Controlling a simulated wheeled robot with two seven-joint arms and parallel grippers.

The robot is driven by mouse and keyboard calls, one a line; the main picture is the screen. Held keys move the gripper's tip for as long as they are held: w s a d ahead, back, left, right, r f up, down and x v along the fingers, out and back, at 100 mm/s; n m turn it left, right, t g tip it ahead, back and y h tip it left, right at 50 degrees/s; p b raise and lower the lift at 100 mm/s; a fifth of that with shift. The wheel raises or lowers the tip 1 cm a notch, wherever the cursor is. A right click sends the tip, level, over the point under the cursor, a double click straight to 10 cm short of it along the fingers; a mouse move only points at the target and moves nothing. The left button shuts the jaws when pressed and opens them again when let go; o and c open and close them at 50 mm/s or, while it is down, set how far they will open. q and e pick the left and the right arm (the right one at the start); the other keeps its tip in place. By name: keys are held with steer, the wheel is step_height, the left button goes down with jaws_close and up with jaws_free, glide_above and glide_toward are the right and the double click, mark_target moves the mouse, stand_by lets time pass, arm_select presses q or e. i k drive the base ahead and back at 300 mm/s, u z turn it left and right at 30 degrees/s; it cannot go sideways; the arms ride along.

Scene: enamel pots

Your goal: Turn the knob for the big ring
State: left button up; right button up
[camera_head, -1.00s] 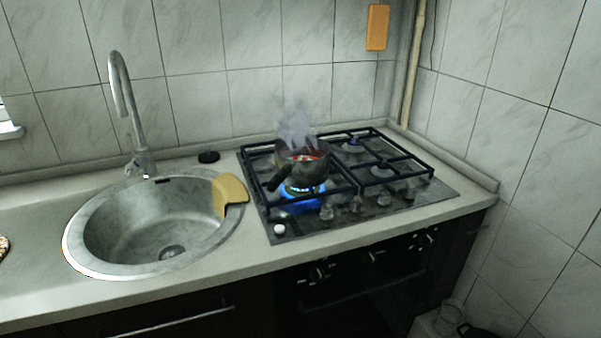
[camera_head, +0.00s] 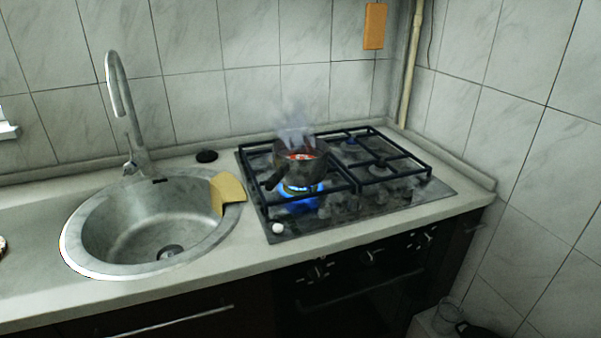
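The gas hob (camera_head: 440,193) is set in the counter, with black grates over its burners. A blue flame (camera_head: 298,205) burns at the front left ring, under a dark pot (camera_head: 297,172) with red contents and grey steam above it. The pot's handle points to the front left. The back left ring is partly hidden by the pot and steam. Neither of my grippers is in view.
A round sink (camera_head: 75,245) with a tall tap (camera_head: 121,100) lies left of the hob, with a yellow cloth-like piece (camera_head: 229,188) on its rim. A black round thing (camera_head: 206,156) lies behind it. Oven knobs (camera_head: 317,271) sit below the counter edge. A tiled wall closes the right side.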

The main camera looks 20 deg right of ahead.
mark_target(353, 205)
steer(key=z, duration=1.75)
steer(key=i, duration=0.9)
steer(key=u, duration=1.05)
